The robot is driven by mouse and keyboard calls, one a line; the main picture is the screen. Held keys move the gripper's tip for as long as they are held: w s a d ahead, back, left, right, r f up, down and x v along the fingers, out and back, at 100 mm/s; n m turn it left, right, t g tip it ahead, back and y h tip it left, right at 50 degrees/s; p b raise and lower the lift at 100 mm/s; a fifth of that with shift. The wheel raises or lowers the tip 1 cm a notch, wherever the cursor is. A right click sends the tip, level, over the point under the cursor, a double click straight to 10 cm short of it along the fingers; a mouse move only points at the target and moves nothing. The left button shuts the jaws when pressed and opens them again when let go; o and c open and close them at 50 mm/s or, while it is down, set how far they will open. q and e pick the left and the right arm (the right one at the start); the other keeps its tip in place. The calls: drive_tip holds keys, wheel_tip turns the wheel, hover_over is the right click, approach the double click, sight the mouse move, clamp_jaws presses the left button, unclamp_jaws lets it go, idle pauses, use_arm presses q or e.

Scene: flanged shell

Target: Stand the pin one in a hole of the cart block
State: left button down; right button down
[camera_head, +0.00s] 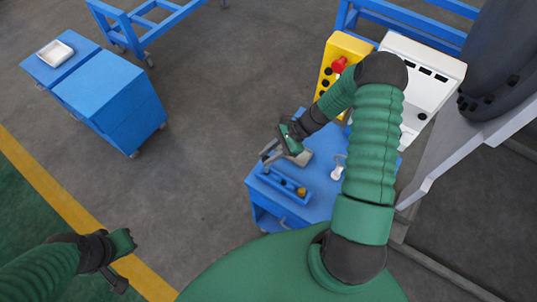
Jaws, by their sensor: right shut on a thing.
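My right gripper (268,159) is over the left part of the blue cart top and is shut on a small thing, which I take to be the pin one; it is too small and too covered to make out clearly. Below the fingers lies a blue block or tray (285,186) on the cart, with a small brass-coloured piece (301,191) at its right end. I cannot make out its holes clearly. A grey piece (302,158) sits just behind, partly covered by the gripper. My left gripper (119,282) hangs at the lower left, away from the cart; its opening is unclear.
The blue cart (318,207) also carries a small white item (338,170) to the right. Behind stand a yellow box with a red button (340,64) and a white panel (425,85). A blue cabinet (110,98) stands far left. Open floor lies between.

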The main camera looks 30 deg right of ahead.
drive_tip(key=shift+f+b, duration=1.3)
drive_tip(key=shift+f, duration=0.55)
drive_tip(key=c, duration=1.1)
unclamp_jaws()
drive_tip(key=shift+b+v, duration=1.8)
drive_tip(key=shift+v, duration=6.7)
